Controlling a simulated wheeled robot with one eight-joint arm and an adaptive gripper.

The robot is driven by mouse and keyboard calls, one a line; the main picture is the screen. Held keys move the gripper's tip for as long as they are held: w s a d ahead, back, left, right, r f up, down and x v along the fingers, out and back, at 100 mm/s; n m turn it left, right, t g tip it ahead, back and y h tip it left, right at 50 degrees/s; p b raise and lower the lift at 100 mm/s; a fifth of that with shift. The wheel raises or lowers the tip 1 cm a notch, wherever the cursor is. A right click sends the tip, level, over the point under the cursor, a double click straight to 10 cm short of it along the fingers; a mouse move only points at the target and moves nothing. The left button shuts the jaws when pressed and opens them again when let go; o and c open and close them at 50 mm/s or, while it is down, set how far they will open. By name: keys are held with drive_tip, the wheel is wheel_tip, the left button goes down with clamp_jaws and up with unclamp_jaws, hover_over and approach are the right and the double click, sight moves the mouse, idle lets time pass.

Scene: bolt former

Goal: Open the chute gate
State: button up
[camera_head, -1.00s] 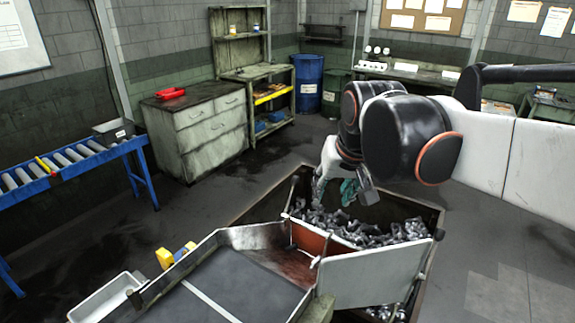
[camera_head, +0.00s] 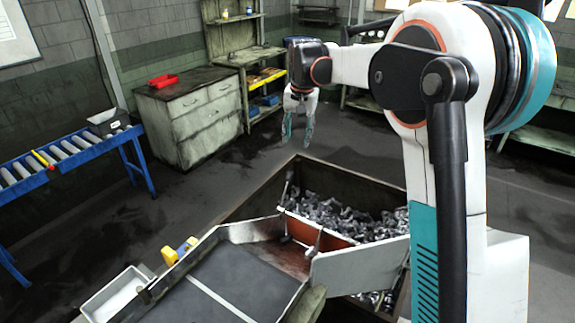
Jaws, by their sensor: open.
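The chute (camera_head: 270,258) slopes down in the lower middle of the head view, its inside rust-stained. A red-brown panel (camera_head: 318,232) stands across its far end, in front of the metal parts; it looks like the chute gate. An upright rod with a knob (camera_head: 287,186) rises at the panel's left end. A shorter rod (camera_head: 316,242) stands near its right end. My gripper (camera_head: 297,140) hangs fingers down, open and empty, in the air above and beyond the rods. It touches nothing that I can see. My arm hides the right part of the bin.
A bin (camera_head: 262,191) full of metal parts (camera_head: 345,216) lies beyond the chute. A white tray (camera_head: 118,296) and yellow pieces (camera_head: 168,256) are at the chute's left. A roller conveyor (camera_head: 70,155) and drawer cabinet (camera_head: 190,115) stand farther left. Floor behind the bin is clear.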

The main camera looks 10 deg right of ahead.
drive_tip(key=w+f+m+g+p, duration=0.2)
drive_tip(key=w+f+p, duration=0.1)
drive_tip(key=w+f, duration=0.4)
drive_tip(key=f, duration=0.4)
drive_tip(key=w+f, duration=0.1)
drive_tip(key=f, duration=0.8)
drive_tip(key=shift+w+a+f, duration=0.1)
drive_tip(key=shift+w+f, duration=0.05)
drive_tip(key=shift+f, duration=0.05)
clamp_jaws()
